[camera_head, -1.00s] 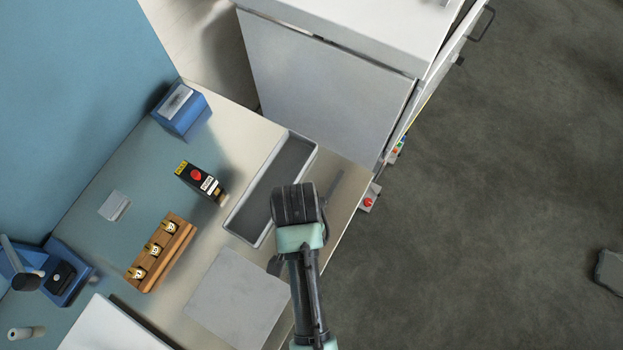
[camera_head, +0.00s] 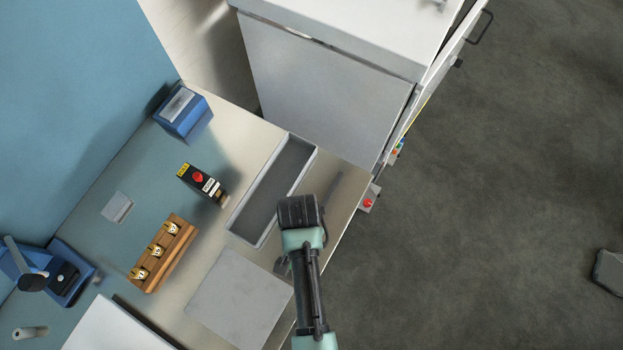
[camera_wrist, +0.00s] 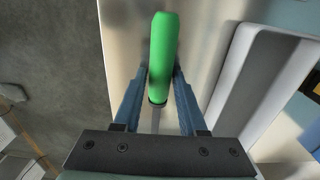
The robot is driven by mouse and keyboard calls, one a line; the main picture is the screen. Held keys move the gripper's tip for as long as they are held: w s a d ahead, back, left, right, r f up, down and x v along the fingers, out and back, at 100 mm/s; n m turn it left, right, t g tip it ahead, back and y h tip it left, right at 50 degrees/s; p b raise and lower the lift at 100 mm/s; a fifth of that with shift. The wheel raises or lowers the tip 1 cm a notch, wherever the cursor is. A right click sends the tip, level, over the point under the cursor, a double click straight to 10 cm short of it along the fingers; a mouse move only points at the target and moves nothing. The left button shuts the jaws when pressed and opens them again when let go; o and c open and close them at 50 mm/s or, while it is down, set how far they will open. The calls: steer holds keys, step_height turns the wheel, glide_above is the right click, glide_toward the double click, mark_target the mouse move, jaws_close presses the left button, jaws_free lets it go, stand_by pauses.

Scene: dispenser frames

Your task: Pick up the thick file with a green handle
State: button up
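The file with a bright green, thick handle (camera_wrist: 163,55) lies on the metal worktop. In the wrist view a short piece of its grey shaft (camera_wrist: 157,117) shows below the handle. In the head view only the dark grey shaft (camera_head: 333,187) shows, and the handle is hidden under my arm. My gripper (camera_wrist: 161,72) is over the handle with its blue fingers open, one on each side. The right finger looks very close to the handle, with a narrow gap at the left. Whether either finger touches it is unclear.
A long grey tray (camera_head: 309,152) stands close beside the file. A flat grey plate (camera_head: 238,300) and a wooden block (camera_head: 163,253) with brass pieces lie further left. A white cabinet (camera_head: 325,75) stands behind. The worktop edge and open floor (camera_head: 480,220) are right.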

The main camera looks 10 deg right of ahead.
jaws_close()
